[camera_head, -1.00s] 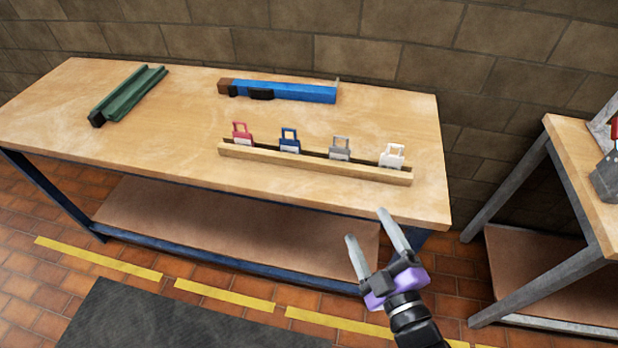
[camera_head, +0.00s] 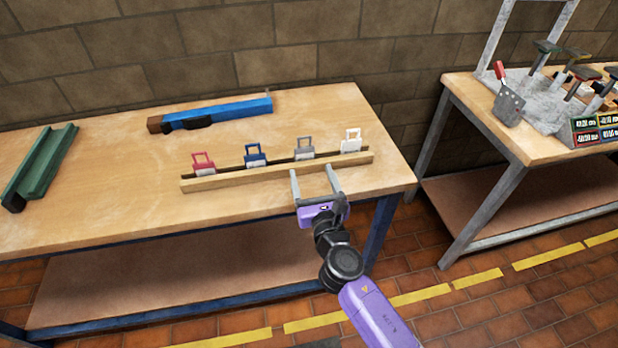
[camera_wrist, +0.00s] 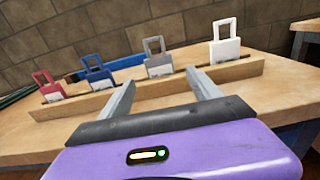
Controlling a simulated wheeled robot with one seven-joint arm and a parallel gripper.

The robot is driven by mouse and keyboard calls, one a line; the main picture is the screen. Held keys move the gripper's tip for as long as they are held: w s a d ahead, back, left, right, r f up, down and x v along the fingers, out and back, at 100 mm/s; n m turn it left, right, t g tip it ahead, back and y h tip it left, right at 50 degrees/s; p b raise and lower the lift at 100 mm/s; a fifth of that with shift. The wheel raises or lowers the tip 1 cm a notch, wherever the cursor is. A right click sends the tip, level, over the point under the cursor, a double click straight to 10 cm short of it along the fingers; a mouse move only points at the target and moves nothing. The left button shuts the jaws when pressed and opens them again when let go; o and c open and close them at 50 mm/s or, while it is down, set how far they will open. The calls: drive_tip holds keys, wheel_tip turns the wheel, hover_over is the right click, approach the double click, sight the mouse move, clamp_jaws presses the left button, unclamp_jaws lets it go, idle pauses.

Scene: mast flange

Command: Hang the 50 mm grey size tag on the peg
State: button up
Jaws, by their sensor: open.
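The grey size tag (camera_head: 304,148) stands upright in a slotted wooden rack (camera_head: 225,183) on the workbench, between the blue tag (camera_head: 255,155) and the white tag (camera_head: 351,141). A red tag (camera_head: 203,163) stands at the left end. In the wrist view the grey tag (camera_wrist: 158,59) shows its looped top and pale label, just beyond my fingers. My gripper (camera_head: 314,182) is open and empty at the front of the rack, short of the grey tag. I cannot make out a peg in these views.
A blue tool with a wooden end (camera_head: 215,113) lies behind the rack. A green channel piece (camera_head: 42,170) lies at the left.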

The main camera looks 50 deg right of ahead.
sight(305, 154)
drive_tip(key=shift+x, duration=4.5)
drive_tip(key=c, duration=1.4)
drive_tip(key=shift+r+p, duration=3)
drive_tip(key=shift+p, duration=0.05)
